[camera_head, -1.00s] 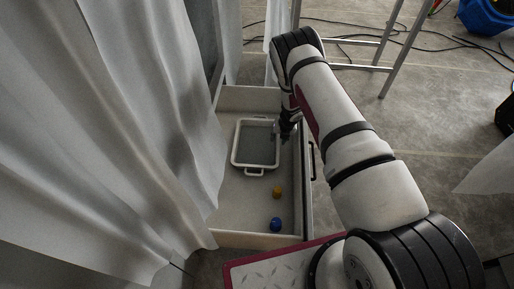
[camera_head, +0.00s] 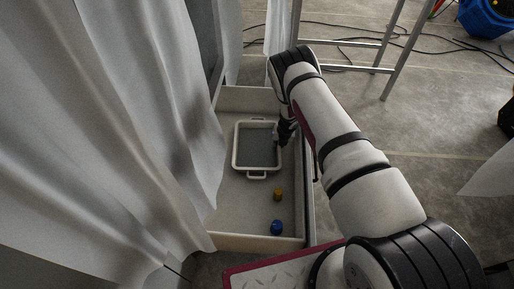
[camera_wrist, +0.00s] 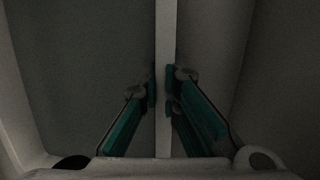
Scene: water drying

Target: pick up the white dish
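The white dish (camera_head: 236,150) is a rectangular tray with a raised rim, a grey inside and a loop handle at its near and far ends. It lies in an open drawer. My gripper (camera_head: 280,136) is at the dish's right side in the head view. In the wrist view, the dish's wall (camera_wrist: 164,40) runs between the two green-padded fingers of my gripper (camera_wrist: 161,88). The pads lie close against both faces of the wall, so the gripper looks shut on it. The arm partly hides the contact in the head view.
The drawer (camera_head: 232,208) has walls close around the dish. A yellow object (camera_head: 279,194) and a blue object (camera_head: 277,227) stand nearer in it. A white curtain (camera_head: 110,140) hangs at the left. A metal stand (camera_head: 390,60) and cables are behind.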

